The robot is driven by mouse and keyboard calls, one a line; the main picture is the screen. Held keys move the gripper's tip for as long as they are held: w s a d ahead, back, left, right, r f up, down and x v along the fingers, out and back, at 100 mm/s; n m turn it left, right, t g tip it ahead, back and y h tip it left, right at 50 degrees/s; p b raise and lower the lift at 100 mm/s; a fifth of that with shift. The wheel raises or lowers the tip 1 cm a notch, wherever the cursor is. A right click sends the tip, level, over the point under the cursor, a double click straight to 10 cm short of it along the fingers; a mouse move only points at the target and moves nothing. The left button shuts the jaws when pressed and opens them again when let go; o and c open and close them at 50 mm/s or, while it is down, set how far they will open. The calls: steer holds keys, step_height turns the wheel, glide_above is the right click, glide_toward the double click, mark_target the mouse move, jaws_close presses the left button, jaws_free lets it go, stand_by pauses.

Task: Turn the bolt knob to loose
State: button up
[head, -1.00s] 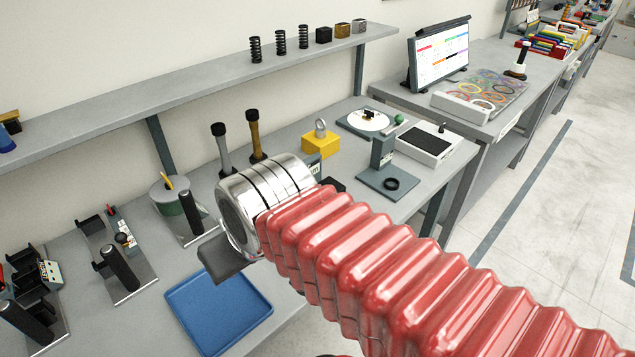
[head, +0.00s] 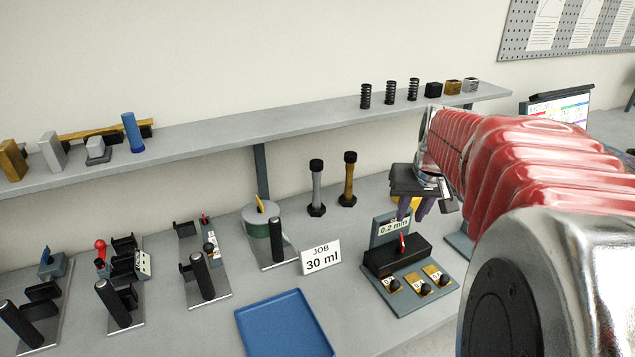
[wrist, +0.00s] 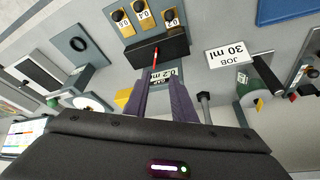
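I cannot tell for sure which part is the bolt knob, and I read no "loose" mark. A grey fixture (head: 407,292) at right in the head view has a black block (head: 397,255) with a red lever (head: 403,243), and several small black knobs on brass plates (head: 434,273). The wrist view also shows the red lever (wrist: 156,58) and the black block (wrist: 172,46). My gripper (head: 418,212) is just above and behind this fixture, pointing down. In the wrist view its two purple fingers (wrist: 161,86) are apart with nothing between them.
A "JOB 30 ml" card (head: 320,257) stands left of the fixture, and a blue tray (head: 285,325) lies in front. Two upright black-capped rods (head: 316,188) stand behind. Further left are holders with black cylinders, one near a red ball knob (head: 100,245). A shelf (head: 240,125) runs above.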

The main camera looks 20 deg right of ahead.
mark_target(402, 240)
steer(key=shift+d+f, duration=0.1)
steer(key=shift+d, duration=0.6)
steer(key=x, duration=1.3)
steer(key=shift+w+d+f, duration=0.1)
steer(key=shift+d+f, duration=0.05)
steer(key=shift+f, duration=0.25)
steer(key=shift+c, duration=0.3)
jaws_close()
